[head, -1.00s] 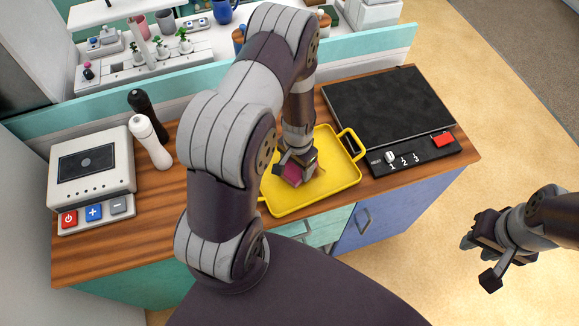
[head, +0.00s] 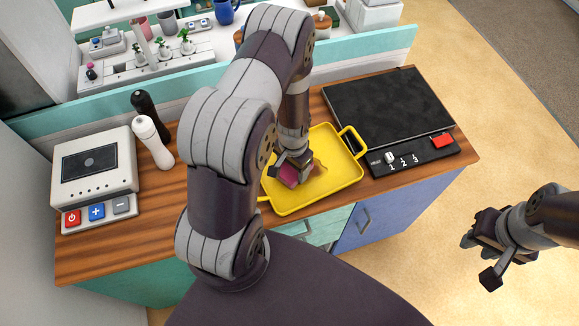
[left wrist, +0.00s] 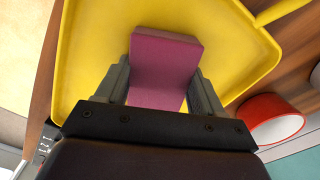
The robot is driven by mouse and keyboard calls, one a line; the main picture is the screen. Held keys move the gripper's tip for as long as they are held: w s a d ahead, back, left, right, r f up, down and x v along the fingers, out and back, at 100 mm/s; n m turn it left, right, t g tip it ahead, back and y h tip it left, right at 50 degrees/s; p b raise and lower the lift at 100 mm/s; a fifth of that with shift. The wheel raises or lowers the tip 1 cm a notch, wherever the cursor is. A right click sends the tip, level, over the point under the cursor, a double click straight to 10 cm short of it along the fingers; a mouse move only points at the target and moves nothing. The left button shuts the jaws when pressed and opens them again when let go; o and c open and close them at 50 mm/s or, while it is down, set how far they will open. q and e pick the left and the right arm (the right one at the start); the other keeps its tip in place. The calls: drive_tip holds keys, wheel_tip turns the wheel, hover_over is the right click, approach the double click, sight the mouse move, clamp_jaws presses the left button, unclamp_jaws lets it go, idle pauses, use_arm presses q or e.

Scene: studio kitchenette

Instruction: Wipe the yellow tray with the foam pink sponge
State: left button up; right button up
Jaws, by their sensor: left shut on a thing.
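The yellow tray (head: 340,187) lies on the wooden counter, with a handle at each end. A brownish smear (head: 319,172) shows on its floor, just right of my left gripper. My left gripper (head: 291,168) is shut on the pink sponge (head: 288,177), low over the left part of the tray. In the left wrist view the sponge (left wrist: 165,65) sits between the two fingers, with the tray (left wrist: 88,60) behind it. I cannot tell whether the sponge touches the tray. My right gripper (head: 479,262) is open and empty, out over the floor at the right.
A dark hob (head: 388,105) with a control strip stands right of the tray. A white appliance (head: 95,168), a white shaker (head: 153,143) and a black shaker (head: 146,108) stand at the left. A red round container (left wrist: 272,119) is beside the tray in the left wrist view.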

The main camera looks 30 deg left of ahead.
use_arm(q)
drive_tip(key=shift+w+d+f, duration=0.1)
drive_tip(key=shift+w+d, duration=0.45)
drive_tip(key=shift+w, duration=0.2)
